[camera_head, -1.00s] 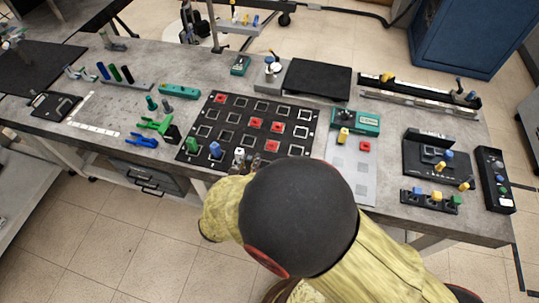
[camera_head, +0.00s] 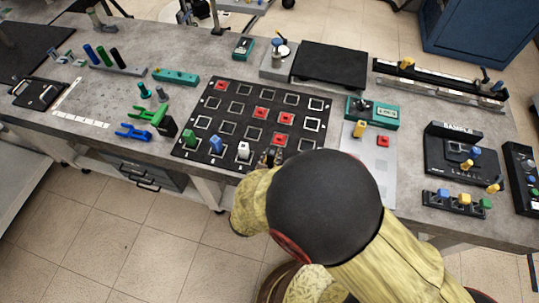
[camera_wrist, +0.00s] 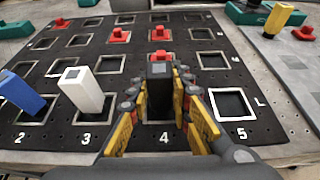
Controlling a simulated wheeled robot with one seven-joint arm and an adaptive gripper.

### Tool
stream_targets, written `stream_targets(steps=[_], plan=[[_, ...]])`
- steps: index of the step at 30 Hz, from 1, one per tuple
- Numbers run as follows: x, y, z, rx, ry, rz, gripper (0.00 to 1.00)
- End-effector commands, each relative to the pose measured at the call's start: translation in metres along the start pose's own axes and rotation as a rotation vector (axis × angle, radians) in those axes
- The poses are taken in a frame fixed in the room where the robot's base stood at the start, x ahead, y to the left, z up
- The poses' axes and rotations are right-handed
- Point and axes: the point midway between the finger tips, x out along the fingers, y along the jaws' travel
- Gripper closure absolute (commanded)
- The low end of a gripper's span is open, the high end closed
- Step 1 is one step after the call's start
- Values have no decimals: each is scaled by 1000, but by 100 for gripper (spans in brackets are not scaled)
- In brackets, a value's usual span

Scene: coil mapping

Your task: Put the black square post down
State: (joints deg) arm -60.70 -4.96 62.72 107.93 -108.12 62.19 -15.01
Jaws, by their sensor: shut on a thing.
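The black square post (camera_wrist: 160,90) is upright between the fingers of my gripper (camera_wrist: 160,76) in the wrist view. It is at the near-row square marked 4 of the black board (camera_wrist: 199,115); its foot is hidden, so I cannot tell whether it touches the board. In the head view my gripper (camera_head: 271,158) is at the board's near edge, mostly hidden by my arm. A white post (camera_wrist: 82,90) stands in square 3, to the left. A blue post (camera_wrist: 22,92) is at square 2. Square 5 (camera_wrist: 232,103), to the right, is empty.
Several red pieces sit farther back on the board, one (camera_wrist: 160,55) just behind the held post. A green post (camera_head: 191,139) stands at the board's left. A yellow-and-black post (camera_wrist: 278,20) stands on the grey plate (camera_head: 377,170) at right.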

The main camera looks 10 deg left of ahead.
Motion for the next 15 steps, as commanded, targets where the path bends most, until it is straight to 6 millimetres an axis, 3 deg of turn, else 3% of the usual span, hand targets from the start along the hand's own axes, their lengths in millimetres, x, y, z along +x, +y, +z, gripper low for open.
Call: stream_targets(steps=[11, 12, 15], plan=[[1, -1, -4, 1, -1, 1, 100], [2, -1, -4, 1, -1, 1, 79], [1, -1, -3, 1, -1, 1, 74]])
